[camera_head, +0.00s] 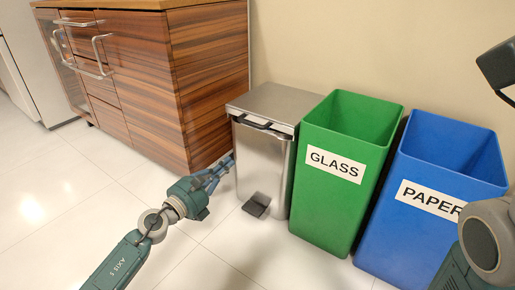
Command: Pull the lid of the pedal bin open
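The pedal bin (262,165) is a silver metal box standing on the floor between the wooden cabinet and the green bin. Its flat grey lid (277,103) looks shut, with a dark handle bar (262,127) along its front edge. A dark pedal (256,205) sticks out at the bottom front. My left gripper (224,168) is in front and to the left of the bin, below lid height, with its fingers apart and nothing between them. At the right edge, a dark part (499,65) of my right arm or gripper shows, cut off by the frame.
A green GLASS bin (325,195) stands close to the pedal bin's right side, with a blue PAPER bin (405,235) beyond it. A wooden cabinet (205,85) with metal handles stands at the left. The tiled floor in front is clear.

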